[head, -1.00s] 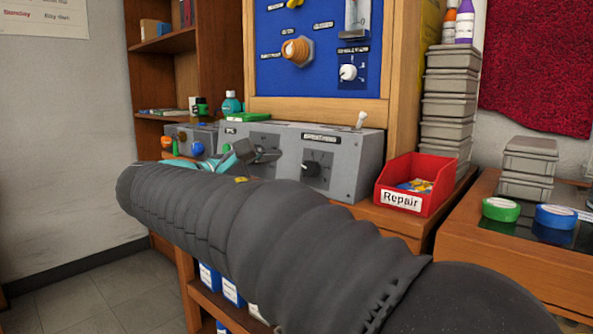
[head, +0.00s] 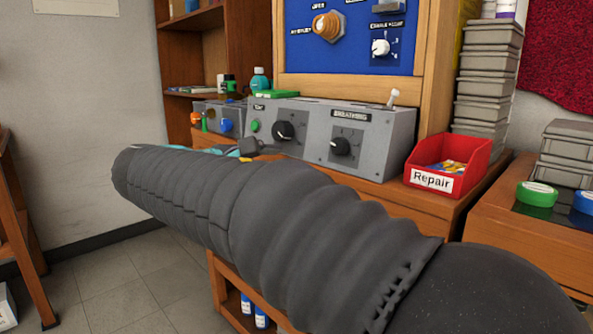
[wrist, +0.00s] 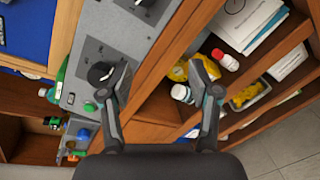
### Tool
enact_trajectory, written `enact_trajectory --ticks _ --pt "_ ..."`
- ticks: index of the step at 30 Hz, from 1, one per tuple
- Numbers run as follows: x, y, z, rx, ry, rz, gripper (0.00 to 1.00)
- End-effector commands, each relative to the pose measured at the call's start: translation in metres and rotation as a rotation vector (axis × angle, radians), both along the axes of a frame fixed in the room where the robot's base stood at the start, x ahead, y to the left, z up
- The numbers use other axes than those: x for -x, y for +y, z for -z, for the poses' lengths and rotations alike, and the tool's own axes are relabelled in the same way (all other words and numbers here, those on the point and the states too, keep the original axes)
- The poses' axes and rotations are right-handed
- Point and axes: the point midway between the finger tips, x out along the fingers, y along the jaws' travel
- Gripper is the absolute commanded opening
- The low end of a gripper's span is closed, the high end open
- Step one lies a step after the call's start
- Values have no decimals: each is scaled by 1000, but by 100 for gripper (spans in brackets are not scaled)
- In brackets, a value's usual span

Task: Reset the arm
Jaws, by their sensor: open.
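My gripper (wrist: 163,82) is open and empty, with its two dark fingers spread apart in the wrist view. In the head view my dark, ribbed arm crosses the foreground and hides most of the gripper; a bit of teal and grey shows past the arm. The grey regulator box (head: 365,130) stands on the wooden bench, with black dials on its front. Its left dial (head: 284,131) and its right dial (head: 340,147), under the "BREATHING" label, are both clear in the head view. In the wrist view a black dial (wrist: 101,72) appears close to the left fingertip; contact cannot be told.
A red "Repair" bin (head: 447,166) sits right of the box. Stacked grey trays (head: 487,85) and a green tape roll (head: 537,194) are farther right. Shelves below hold yellow items and bottles (wrist: 182,93). Open floor (head: 110,285) lies at left.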

Motion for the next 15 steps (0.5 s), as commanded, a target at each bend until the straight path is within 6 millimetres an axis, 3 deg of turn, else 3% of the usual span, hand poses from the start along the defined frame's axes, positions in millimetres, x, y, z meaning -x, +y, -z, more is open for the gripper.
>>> enact_trajectory --ticks 3,5,9,15 --pt "0 12 60 -132 90 -58 62" --pt "7 12 86 -221 135 -73 62" --pt "29 -6 138 -444 220 -44 62" --pt "74 -46 192 -794 279 91 62"
